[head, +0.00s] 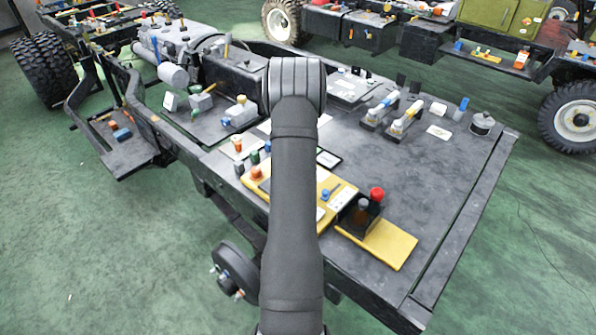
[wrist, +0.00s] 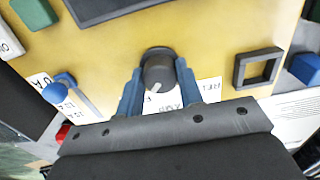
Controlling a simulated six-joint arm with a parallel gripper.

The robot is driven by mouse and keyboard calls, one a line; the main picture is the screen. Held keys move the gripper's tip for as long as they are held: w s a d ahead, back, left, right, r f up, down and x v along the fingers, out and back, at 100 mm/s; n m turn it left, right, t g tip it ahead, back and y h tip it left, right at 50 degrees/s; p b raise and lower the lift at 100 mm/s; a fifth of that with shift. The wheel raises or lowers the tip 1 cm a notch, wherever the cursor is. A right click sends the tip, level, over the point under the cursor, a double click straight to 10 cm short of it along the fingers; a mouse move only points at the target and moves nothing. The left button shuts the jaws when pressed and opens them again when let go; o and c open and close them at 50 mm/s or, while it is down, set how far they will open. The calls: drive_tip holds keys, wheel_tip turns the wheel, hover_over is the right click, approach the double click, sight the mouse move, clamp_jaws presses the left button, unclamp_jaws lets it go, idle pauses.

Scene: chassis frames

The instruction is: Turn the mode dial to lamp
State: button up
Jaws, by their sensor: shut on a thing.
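In the wrist view, the mode dial (wrist: 158,70) is a round dark knob with a white pointer line, on a yellow panel (wrist: 205,35). The pointer line shows on the knob's lower side, towards the palm and slightly left. My gripper (wrist: 158,82) has its blue fingers on both sides of the dial, shut on it. White labels with upside-down lettering lie below the dial, partly covered by the fingers and palm; I cannot surely read which is lamp. In the head view, the dial and my fingers are hidden behind my arm; the yellow panel (head: 395,243) shows beside it.
A blue lever (wrist: 66,80) stands left of the dial, and an empty dark square frame (wrist: 257,68) right of it.

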drive_tip(key=n, duration=0.4)
drive_tip(key=shift+n, duration=2.4)
drive_tip(key=o, duration=1)
drive_tip(key=shift+c, duration=0.2)
wheel_tip(320, 180, up, 18)
drive_tip(key=shift+f, duration=0.25)
